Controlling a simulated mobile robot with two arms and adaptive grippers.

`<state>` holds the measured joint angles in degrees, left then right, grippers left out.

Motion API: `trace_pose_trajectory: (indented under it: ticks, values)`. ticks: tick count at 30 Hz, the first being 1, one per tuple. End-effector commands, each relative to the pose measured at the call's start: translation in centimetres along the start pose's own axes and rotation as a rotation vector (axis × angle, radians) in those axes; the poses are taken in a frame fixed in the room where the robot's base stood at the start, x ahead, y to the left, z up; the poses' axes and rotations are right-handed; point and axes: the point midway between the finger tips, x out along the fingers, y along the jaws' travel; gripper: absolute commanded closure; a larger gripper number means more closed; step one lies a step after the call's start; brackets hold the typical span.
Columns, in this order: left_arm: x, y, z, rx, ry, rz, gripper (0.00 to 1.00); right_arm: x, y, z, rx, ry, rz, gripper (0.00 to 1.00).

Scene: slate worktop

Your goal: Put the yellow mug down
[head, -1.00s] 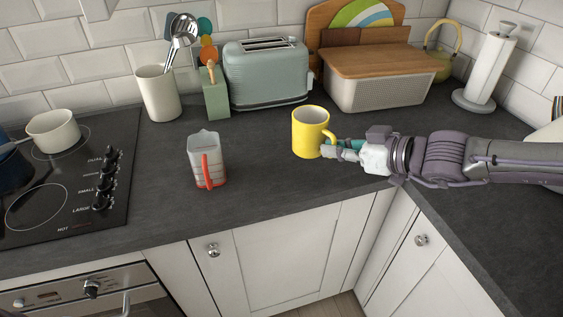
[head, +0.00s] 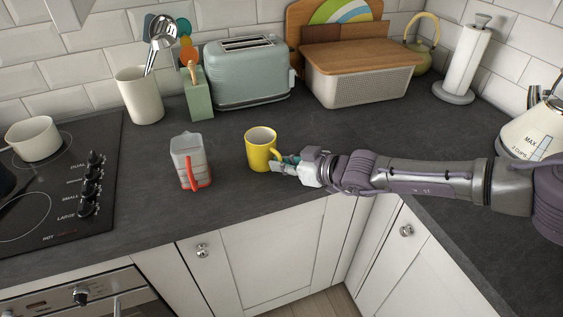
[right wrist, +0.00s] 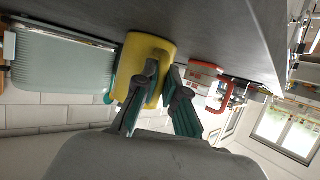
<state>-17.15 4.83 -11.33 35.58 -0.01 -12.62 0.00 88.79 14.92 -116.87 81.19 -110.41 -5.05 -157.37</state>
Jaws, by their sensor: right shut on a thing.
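The yellow mug (head: 262,151) is upright over the worktop, right of the measuring jug, low and at or very near the surface; I cannot tell if its base touches. My right gripper (head: 281,166) is shut on the mug at its handle side, from the right. In the right wrist view the fingers (right wrist: 160,95) close over the handle, and the mug body (right wrist: 147,60) is behind them, close to the grey worktop at the top. The handle is mostly hidden by the fingers. My left gripper is not in view.
The measuring jug (head: 186,160) with a red handle stands left of the mug. Behind are the toaster (head: 247,75), utensil pot (head: 140,97) and bread bin (head: 360,80). The hob (head: 60,190) is at left. The slate worktop (head: 225,190) is clear in front of the mug.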

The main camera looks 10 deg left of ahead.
Motion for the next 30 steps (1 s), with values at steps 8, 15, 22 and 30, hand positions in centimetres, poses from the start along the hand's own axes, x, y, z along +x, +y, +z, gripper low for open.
trace_pose_trajectory:
  ticks: [8,15,22,30]
  values:
    - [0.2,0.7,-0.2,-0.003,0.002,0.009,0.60,0.0,0.0,0.1,0.000,-0.001,0.000,0.77]
    - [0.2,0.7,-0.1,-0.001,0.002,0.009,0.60,0.0,0.0,0.1,0.000,0.000,0.000,0.65]
    - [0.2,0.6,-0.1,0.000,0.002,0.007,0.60,-0.5,0.1,0.1,0.002,-0.001,0.000,0.65]
    - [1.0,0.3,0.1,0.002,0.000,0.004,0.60,-5.6,0.1,0.1,0.000,0.001,0.002,0.65]
